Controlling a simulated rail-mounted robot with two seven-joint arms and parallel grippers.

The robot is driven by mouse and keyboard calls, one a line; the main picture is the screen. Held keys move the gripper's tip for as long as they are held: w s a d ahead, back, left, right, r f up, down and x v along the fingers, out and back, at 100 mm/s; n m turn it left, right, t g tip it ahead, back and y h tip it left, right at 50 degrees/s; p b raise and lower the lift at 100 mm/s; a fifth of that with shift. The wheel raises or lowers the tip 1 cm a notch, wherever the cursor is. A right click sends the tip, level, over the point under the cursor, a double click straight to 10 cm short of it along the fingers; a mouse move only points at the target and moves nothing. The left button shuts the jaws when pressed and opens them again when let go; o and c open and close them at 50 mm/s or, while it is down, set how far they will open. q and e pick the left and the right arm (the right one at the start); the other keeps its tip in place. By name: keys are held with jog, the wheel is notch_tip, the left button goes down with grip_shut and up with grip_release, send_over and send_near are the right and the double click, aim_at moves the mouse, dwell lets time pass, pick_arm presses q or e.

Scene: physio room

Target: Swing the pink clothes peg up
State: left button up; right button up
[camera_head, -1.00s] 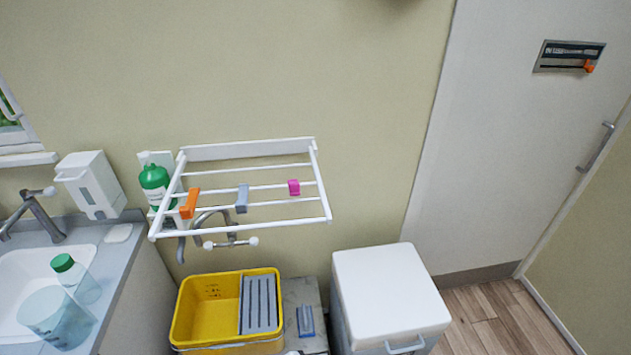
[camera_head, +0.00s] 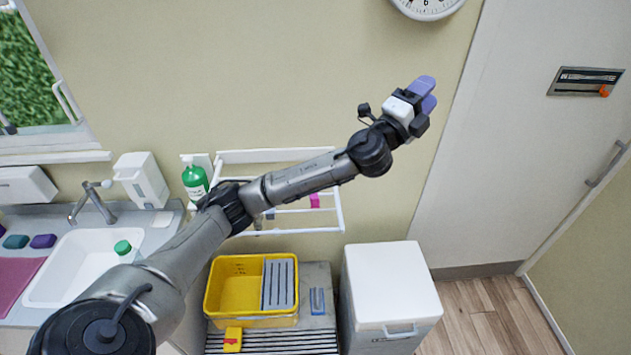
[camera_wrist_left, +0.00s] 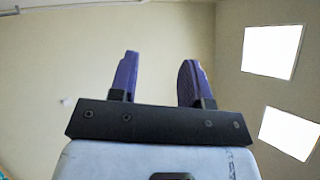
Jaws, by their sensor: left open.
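The pink clothes peg (camera_head: 314,201) sits on a bar of the white wall rack (camera_head: 341,212) in the head view, near the rack's right side. It shows just below my left forearm. My left gripper (camera_head: 428,92) is up and to the right of the peg, in front of the bare wall, well apart from it. Its purple fingers are open and empty, pointing upward in the left wrist view (camera_wrist_left: 160,78). My left arm hides much of the rack, including most of the other pegs. My right gripper is not in view.
Below the rack stand a yellow bucket (camera_head: 229,311) and a white bin (camera_head: 389,283). A green bottle (camera_head: 195,180) hangs at the rack's left. A sink (camera_head: 75,272) is at the left, a clock (camera_head: 428,5) above, a door (camera_head: 530,150) at the right. The wall around my gripper is clear.

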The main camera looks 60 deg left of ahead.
pick_arm(q)
notch_tip(320, 180, up, 4)
jog(key=w+a+m+h+p, duration=0.1)
jog(key=w+a+m+h, duration=0.1)
jog(key=m+h, duration=0.7)
jog(key=m+g+y+p, duration=0.25)
jog(key=m+g, duration=1.35)
jog(key=g, duration=0.9)
send_near(315, 197)
jog(key=shift+g, duration=0.3)
jog(key=p+x, duration=0.3)
jog(key=x, duration=0.6)
jog(key=shift+w+d+f, duration=0.15)
jog(key=shift+d+f, duration=0.05)
jog(key=shift+f, duration=0.1)
jog(key=shift+c, duration=0.3)
